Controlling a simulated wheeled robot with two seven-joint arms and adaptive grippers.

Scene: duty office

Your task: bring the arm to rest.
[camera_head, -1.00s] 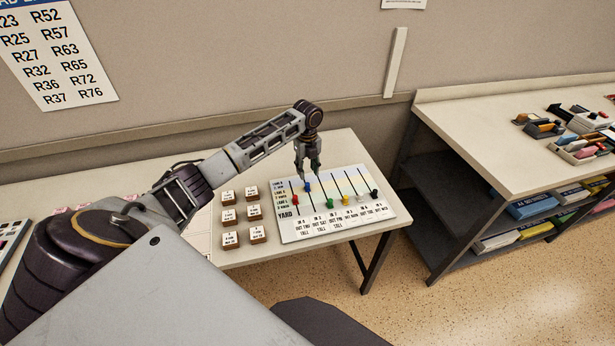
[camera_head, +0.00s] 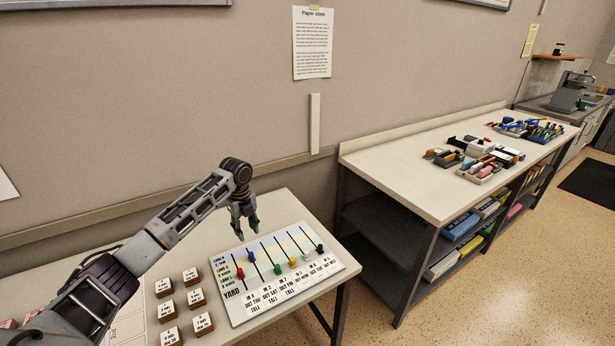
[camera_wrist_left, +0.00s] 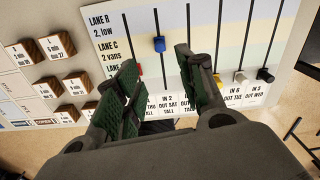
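My left gripper (camera_head: 244,222) hangs over the upper part of the yard slider board (camera_head: 238,313), fingers pointing down. In the left wrist view its two green-padded fingers (camera_wrist_left: 157,70) are apart with nothing held between them. The blue knob (camera_head: 251,255) shows in the gap between the fingers there (camera_wrist_left: 159,44), apart from both. A red knob (camera_head: 240,273) sits lower on its slot at the left. A green knob (camera_head: 278,269), a yellow knob (camera_head: 293,261) and a black knob (camera_head: 320,249) sit farther right. My right gripper is out of view.
Wooden label blocks (camera_head: 191,276) stand in two columns left of the board. The board's table (camera_head: 283,206) has a bare strip behind it. A higher shelf bench (camera_head: 395,184) with trays of stationery (camera_head: 481,166) stands to the right, past a floor gap.

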